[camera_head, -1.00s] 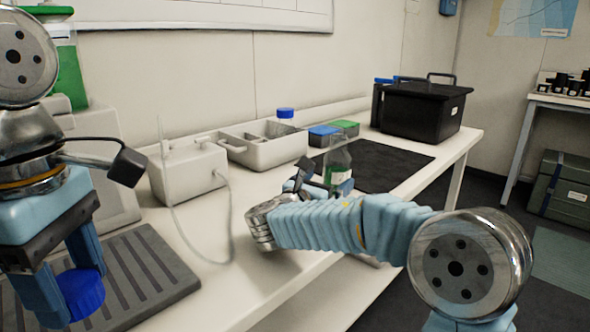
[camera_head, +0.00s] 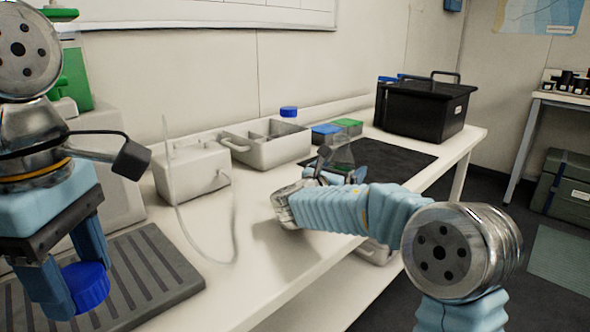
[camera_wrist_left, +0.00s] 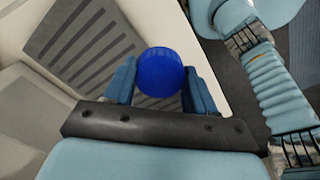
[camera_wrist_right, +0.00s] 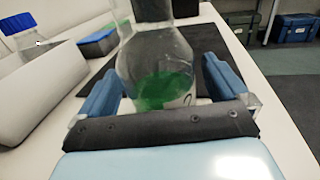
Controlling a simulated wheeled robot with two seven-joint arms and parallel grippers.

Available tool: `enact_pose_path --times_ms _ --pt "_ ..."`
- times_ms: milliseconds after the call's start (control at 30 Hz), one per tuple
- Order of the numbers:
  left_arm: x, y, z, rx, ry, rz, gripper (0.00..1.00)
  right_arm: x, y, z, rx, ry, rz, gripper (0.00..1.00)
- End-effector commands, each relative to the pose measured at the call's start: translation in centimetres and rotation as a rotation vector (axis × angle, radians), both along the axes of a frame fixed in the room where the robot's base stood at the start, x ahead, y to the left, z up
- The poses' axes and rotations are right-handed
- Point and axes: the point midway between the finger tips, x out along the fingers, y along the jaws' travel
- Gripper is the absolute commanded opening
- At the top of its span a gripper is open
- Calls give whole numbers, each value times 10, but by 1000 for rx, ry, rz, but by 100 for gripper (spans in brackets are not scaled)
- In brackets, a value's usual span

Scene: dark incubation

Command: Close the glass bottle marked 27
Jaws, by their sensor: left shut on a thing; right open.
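My left gripper (camera_head: 80,283) is shut on a blue screw cap (camera_head: 90,286), held in the air at the lower left over a grey ribbed mat. The cap also shows between the fingers in the left wrist view (camera_wrist_left: 160,72). A clear glass bottle with green liquid (camera_wrist_right: 155,72) stands on the bench in the right wrist view. In the head view it is partly hidden behind my right wrist (camera_head: 343,157). My right gripper (camera_wrist_right: 161,70) is open, with a finger on each side of the bottle. Only part of the label shows, so its number cannot be read fully.
A grey compartment tray (camera_head: 290,151) with a blue-capped bottle (camera_head: 289,112) stands at the back. A white device with a tube (camera_head: 192,172) stands left of it. Blue (camera_head: 326,129) and green (camera_head: 349,126) boxes and a black case (camera_head: 425,108) lie beyond the dark mat (camera_head: 400,162).

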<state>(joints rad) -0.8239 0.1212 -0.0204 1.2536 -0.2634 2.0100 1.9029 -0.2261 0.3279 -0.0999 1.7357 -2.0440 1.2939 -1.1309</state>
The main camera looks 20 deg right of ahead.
Motion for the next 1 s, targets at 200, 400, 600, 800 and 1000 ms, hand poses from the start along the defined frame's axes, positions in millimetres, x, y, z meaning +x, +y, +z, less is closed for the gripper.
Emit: enact_pose_path --times_ms 200,400,600,800,1000 --pt "0 0 0 0 0 0 27 0 0 0 0 0 0 100" --pt "0 0 0 0 0 0 27 0 0 0 0 0 0 72" --pt "0 0 0 0 0 0 27 0 0 0 1 1 0 42" --pt "0 0 0 0 0 0 27 0 0 0 0 -1 0 30" --pt "0 0 1 0 0 0 27 0 1 9 1 -3 0 30"
